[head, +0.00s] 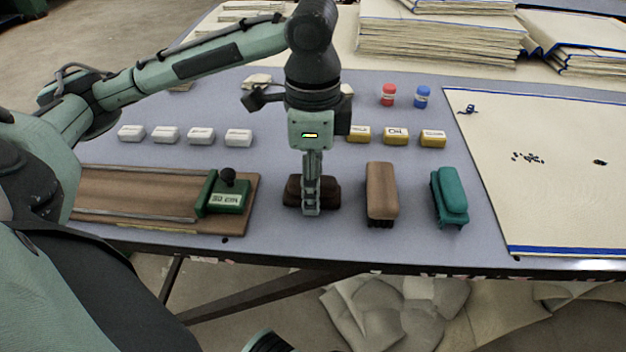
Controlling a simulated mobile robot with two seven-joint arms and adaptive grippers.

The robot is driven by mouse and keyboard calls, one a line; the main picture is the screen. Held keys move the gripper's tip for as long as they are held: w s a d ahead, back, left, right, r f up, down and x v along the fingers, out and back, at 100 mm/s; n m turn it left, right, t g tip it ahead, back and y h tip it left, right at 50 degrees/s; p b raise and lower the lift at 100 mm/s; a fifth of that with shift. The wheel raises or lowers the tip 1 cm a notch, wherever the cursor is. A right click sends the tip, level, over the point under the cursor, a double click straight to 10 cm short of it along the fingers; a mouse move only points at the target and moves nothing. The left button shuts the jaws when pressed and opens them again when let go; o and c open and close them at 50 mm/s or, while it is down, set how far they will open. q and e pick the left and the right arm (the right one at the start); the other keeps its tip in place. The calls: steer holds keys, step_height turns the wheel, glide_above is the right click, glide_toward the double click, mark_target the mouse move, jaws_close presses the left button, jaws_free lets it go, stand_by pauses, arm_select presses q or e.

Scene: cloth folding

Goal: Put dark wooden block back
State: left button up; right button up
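The dark wooden block (330,193) is on the grey-blue table top near the front edge, in the middle of the head view, with its long side running left to right. My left gripper (311,207) points straight down at the block's middle. Its fingers are seen edge-on and cover the block's centre, with dark wood showing on both sides. The gap between the fingers is hidden, so I cannot tell whether they are closed on the block. The block appears to be at table height.
A brown block (382,190) and a green block (450,196) stand to the right. A wooden board (140,195) with a green slider (226,195) lies left. White blocks (200,135), yellow blocks (396,137), red and blue jars (388,95) are behind. A cream cloth (550,190) covers the right.

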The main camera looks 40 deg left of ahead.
arm_select(q)
steer(key=shift+o, duration=1)
steer(key=shift+r, duration=0.15)
arm_select(e)
steer(key=shift+f, duration=0.1)
arm_select(q)
steer(key=shift+r, duration=0.55)
step_height(320, 180, up, 5)
steer(key=shift+w+r+p, duration=0.1)
steer(key=shift+r+p, duration=0.1)
steer(key=shift+p, duration=0.85)
steer(key=shift+r+p, duration=1)
steer(key=shift+r, duration=1.75)
arm_select(e)
step_height(320, 180, down, 9)
steer(key=shift+a+y, duration=0.25)
steer(key=shift+y, duration=0.05)
